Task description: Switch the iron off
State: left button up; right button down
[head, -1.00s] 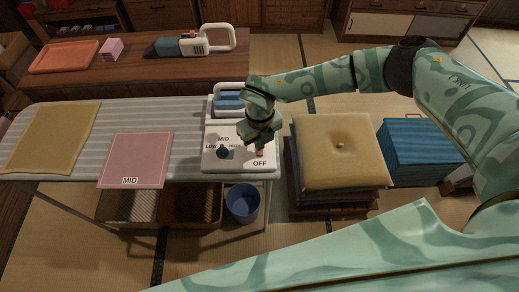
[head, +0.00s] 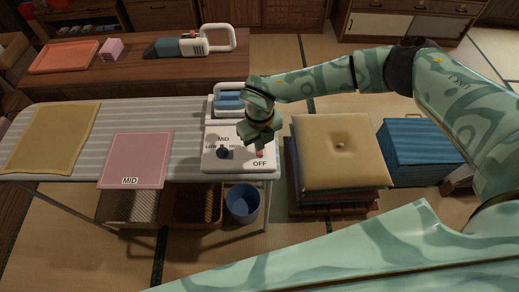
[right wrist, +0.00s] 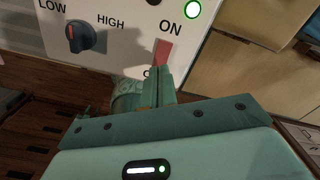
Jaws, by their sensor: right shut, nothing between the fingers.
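The iron (head: 230,101), blue and white, rests on its stand at the right end of the ironing board. In front of it is a white control panel (head: 211,164) with a dark dial (head: 223,153) and a red switch (head: 260,153). In the right wrist view the red switch (right wrist: 163,53) sits below the ON label, and a green light (right wrist: 192,9) is lit. My right gripper (right wrist: 157,82) is shut and empty, its tips at the switch's lower end, partly hiding the OFF label. I cannot tell whether they touch. My left gripper is out of view.
A pink cloth (head: 137,158) marked MID and a yellow cloth (head: 52,135) lie on the board. A cushion stack (head: 338,150) and blue box (head: 420,150) stand to its right. A blue bin (head: 243,203) is below. A low table (head: 130,72) is behind.

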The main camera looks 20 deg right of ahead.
jog(key=shift+f+b, duration=0.6)
jog(key=shift+f, duration=0.5)
dwell(1.0)
notch_tip(320, 180, up, 7)
jog(key=p, duration=0.6)
jog(key=shift+r, duration=0.1)
jog(key=shift+a, duration=0.1)
dwell(0.4)
